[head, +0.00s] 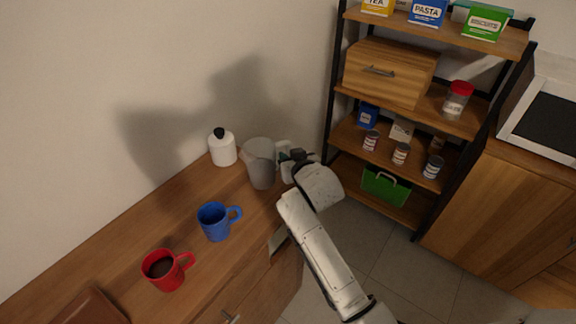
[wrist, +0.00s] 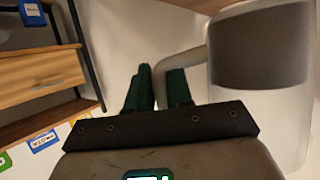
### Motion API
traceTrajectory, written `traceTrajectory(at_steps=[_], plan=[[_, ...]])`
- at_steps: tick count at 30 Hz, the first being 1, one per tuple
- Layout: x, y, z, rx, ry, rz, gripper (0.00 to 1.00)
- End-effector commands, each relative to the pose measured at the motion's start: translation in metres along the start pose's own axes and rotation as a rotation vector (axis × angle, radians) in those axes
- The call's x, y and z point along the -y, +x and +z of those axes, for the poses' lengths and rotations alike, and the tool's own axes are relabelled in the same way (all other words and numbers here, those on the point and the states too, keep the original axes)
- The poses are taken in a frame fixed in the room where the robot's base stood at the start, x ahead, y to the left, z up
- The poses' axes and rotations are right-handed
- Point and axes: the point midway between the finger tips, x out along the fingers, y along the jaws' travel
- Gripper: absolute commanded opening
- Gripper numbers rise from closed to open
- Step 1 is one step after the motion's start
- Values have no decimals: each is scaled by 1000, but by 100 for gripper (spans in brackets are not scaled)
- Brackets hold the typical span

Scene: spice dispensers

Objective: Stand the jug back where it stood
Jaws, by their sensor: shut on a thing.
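The jug (head: 262,163) is a tall, grey, translucent pitcher near the right end of the wooden counter, upright or nearly so in the head view. I cannot tell whether its base touches the counter. My gripper (head: 294,157) is at its right side, shut on the handle. In the wrist view the jug (wrist: 295,105) fills the right side, with a brownish area near its top. Its curved handle (wrist: 174,62) runs between the dark green fingers of my gripper (wrist: 160,82). The lower part of the handle is hidden there.
A white bottle with a black cap (head: 222,150) stands left of the jug. A blue mug (head: 214,222) and a red mug with dark contents (head: 162,270) stand nearer on the counter (head: 190,215). A shelf unit (head: 390,75) with boxes and cans stands right, beyond a floor gap.

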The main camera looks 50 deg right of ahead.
Motion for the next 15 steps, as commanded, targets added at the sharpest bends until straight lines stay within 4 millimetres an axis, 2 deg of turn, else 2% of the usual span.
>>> traceTrajectory(at_steps=[5, 9, 15], plan=[[1, 12, 5, -1, 1, 0, 0], [0, 18, 23, 1, 1, 0, 0], [0, 22, 32, -3, 1, -2, 0]])
